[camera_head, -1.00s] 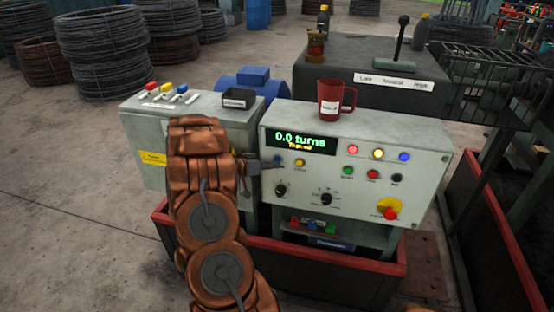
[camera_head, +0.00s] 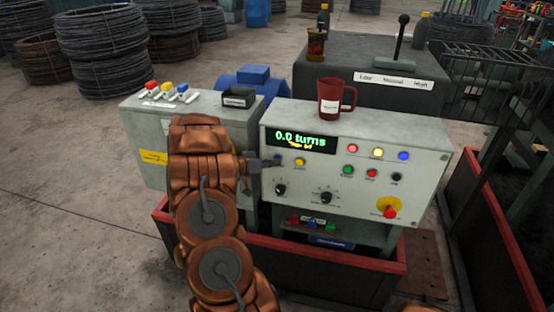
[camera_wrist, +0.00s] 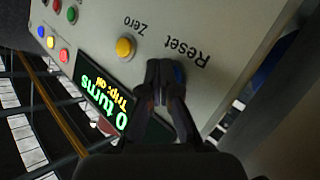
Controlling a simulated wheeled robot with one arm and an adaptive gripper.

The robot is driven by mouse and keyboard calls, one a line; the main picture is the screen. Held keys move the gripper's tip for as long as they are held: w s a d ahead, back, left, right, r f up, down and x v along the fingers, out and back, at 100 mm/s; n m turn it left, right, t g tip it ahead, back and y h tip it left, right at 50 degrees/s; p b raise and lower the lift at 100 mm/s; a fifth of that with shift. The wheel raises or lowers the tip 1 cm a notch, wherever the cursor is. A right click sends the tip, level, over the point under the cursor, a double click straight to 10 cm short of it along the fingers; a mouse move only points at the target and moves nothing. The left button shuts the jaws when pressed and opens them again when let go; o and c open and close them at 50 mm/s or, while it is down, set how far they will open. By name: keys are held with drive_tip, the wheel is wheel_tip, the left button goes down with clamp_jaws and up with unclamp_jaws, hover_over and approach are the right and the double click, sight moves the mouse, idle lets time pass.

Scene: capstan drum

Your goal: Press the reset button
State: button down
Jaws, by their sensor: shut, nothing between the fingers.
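The grey control panel (camera_head: 240,110) carries the reset button (camera_head: 277,157), a small blue button left of the yellow zero button (camera_head: 299,162). In the wrist view the blue reset button (camera_wrist: 179,73) is mostly hidden behind my fingertips, beside the printed word "Reset". My gripper (camera_head: 268,163) is shut and empty, with its tips at the button. In the wrist view my gripper (camera_wrist: 165,68) appears to touch it, though the contact is hidden. The display (camera_head: 301,140) shows green "0.0 turns"; its yellow line seems to read "Trip: off" in the wrist view.
Lamps, green, red and black buttons, two knobs and a red emergency stop (camera_head: 390,211) sit on the panel. A red mug (camera_head: 334,98) stands on top. A grey box (camera_head: 142,130) with coloured switches is at left. A red-edged bin (camera_head: 395,267) lies below.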

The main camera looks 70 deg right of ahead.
drive_tip(key=shift+d, duration=0.15)
idle(0.6)
drive_tip(key=shift+a, duration=0.85)
drive_tip(key=a, duration=0.5)
drive_tip(key=shift+s, duration=0.3)
idle(0.8)
